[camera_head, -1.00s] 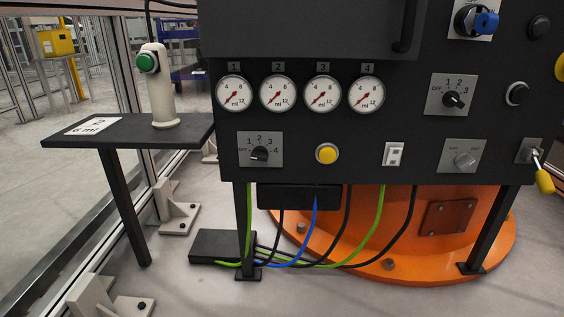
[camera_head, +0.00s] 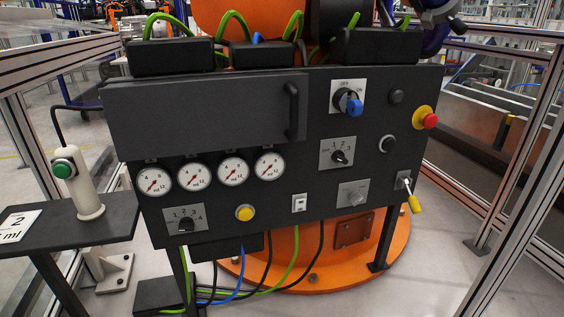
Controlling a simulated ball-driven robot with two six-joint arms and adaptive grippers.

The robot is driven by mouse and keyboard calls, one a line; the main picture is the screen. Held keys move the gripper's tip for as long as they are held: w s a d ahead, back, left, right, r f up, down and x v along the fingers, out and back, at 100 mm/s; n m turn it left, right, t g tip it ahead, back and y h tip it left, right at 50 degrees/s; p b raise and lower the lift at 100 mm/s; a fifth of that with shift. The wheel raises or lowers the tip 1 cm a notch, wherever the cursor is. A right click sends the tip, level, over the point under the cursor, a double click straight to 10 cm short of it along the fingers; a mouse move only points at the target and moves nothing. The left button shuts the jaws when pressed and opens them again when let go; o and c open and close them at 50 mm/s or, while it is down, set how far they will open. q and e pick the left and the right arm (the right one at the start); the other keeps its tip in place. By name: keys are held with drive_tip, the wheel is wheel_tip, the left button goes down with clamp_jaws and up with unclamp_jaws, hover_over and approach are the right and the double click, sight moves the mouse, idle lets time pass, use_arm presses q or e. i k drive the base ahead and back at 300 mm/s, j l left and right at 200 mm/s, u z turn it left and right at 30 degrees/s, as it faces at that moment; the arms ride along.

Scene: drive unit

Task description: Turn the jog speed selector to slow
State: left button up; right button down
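A grey knob on a light grey plate (camera_head: 353,194) sits low on the right half of the black control panel (camera_head: 280,213). It has two small labels above it, too small to read, so I cannot be sure it is the jog speed selector. Above it is a black rotary selector (camera_head: 340,156) marked OFF, 1, 2, 3. Neither of my grippers is in view.
Around the grey knob are a white rocker switch (camera_head: 299,203), a yellow-handled lever (camera_head: 412,199), a black button (camera_head: 387,144) and a blue rotary switch (camera_head: 354,104). A red emergency button (camera_head: 428,121) sits at right. A side shelf (camera_head: 100,222) holds a green-button handle (camera_head: 84,185).

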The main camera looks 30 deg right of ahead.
sight(354, 197)
drive_tip(key=z, duration=1.3)
